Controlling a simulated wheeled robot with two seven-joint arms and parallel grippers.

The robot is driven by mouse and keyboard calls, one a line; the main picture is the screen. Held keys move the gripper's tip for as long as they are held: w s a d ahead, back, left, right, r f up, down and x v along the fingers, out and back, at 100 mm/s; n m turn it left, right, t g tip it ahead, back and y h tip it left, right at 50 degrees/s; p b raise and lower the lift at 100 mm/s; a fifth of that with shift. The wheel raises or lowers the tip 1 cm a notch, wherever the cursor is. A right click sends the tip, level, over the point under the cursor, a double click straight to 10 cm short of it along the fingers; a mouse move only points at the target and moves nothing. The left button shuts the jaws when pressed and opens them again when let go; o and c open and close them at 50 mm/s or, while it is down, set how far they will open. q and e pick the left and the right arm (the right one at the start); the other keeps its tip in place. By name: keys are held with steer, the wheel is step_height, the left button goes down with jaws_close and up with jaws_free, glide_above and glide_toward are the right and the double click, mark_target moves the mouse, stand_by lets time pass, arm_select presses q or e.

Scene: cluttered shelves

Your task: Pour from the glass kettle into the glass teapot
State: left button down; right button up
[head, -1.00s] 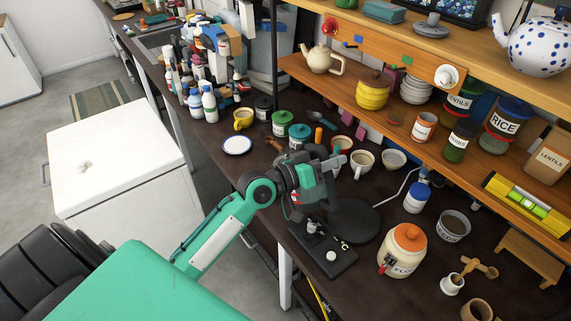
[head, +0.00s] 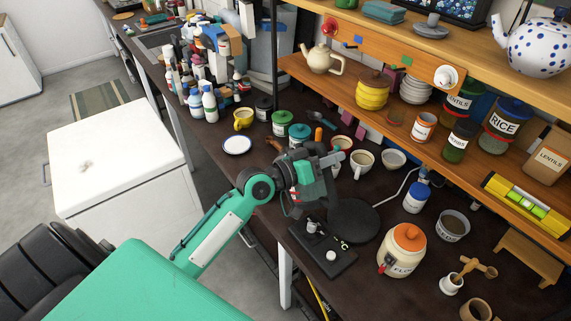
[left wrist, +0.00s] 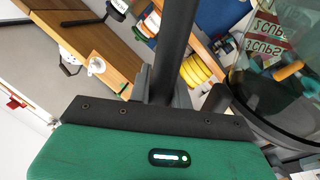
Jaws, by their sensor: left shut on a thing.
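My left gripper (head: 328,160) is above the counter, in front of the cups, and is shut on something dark. In the left wrist view, a clear glass vessel (left wrist: 275,75) with red cup markings and a dark rim fills the right side, close beside the gripper. It looks like the glass kettle, held by its dark handle (left wrist: 174,45). It appears tilted in that view. In the head view the gripper and arm hide most of it. I cannot make out the glass teapot in either view. My right gripper is not in view.
A black round disc (head: 352,222) and a black tray (head: 322,252) lie near the arm. A flour jar (head: 402,252) and a blue-white bottle (head: 416,198) stand to the right. Cups (head: 362,162) stand behind. A wooden shelf (head: 470,125) overhangs the counter's back.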

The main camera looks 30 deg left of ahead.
mark_target(314, 145)
arm_select(q)
steer(key=shift+w+a+r, duration=0.1)
steer(key=shift+a+r, duration=0.1)
steer(key=shift+r, duration=0.1)
stand_by(0.4)
steer(key=shift+w+a+r, duration=0.1)
stand_by(0.4)
steer(key=shift+w+a+r+p, duration=0.1)
steer(key=shift+a+r+p, duration=0.1)
steer(key=shift+p, duration=0.1)
stand_by(0.7)
steer(key=shift+w+a+r+n, duration=0.1)
steer(key=shift+a+r+n, duration=0.05)
steer(key=shift+n, duration=0.25)
stand_by(0.7)
steer(key=shift+w+a+r, duration=0.1)
steer(key=shift+a+r, duration=0.05)
stand_by(1.1)
steer(key=shift+w+a+r+p, duration=0.1)
steer(key=shift+a+r+p, duration=0.1)
steer(key=shift+p, duration=0.25)
stand_by(0.8)
steer(key=shift+w+a+r+n+p, duration=0.25)
steer(key=shift+a+r+n+p, duration=0.05)
steer(key=shift+n, duration=0.2)
stand_by(1.7)
